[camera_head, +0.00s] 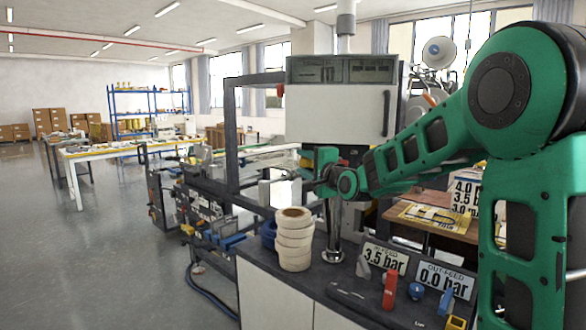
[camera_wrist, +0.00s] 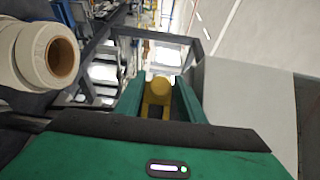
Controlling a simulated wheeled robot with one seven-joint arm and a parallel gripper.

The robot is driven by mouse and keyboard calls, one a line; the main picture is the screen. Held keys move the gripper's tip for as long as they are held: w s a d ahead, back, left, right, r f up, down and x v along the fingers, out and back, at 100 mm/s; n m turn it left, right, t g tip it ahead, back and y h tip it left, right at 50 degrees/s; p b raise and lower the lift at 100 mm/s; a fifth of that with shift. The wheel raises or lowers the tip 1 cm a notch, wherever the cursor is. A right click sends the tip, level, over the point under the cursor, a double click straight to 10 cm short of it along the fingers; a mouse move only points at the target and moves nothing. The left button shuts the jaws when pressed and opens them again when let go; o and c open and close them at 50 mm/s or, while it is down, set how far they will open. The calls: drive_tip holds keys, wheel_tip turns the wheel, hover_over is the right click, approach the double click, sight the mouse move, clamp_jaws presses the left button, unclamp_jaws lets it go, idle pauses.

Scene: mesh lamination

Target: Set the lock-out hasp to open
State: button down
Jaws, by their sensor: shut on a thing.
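In the wrist view, my gripper (camera_wrist: 158,100) has its two green fingers closed on a yellow piece (camera_wrist: 159,88) with a rounded end. In the head view, my gripper (camera_head: 314,166) is in front of the white cabinet's lower left corner, with a bit of yellow (camera_head: 306,162) at its tips. The yellow piece may be the lock-out hasp, but its shape is mostly hidden by the fingers. I cannot tell whether the hasp is open or closed.
A stack of cream tape rolls (camera_head: 294,240) stands on the bench below my gripper and shows at the left of the wrist view (camera_wrist: 40,52). The white cabinet (camera_head: 335,112) is close behind. A red lever (camera_head: 389,290) and pressure signs (camera_head: 384,257) are on the bench right.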

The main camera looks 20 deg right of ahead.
drive_tip(key=shift+a+f, duration=0.15)
drive_tip(key=shift+a, duration=0.2)
drive_tip(key=c, duration=1.5)
unclamp_jaws()
drive_tip(key=shift+d, duration=0.1)
drive_tip(key=shift+s, duration=0.15)
drive_tip(key=s, duration=0.3)
drive_tip(key=s+d, duration=0.1)
drive_tip(key=s, duration=0.6)
drive_tip(key=shift+s+d, duration=0.1)
drive_tip(key=shift+d, duration=0.25)
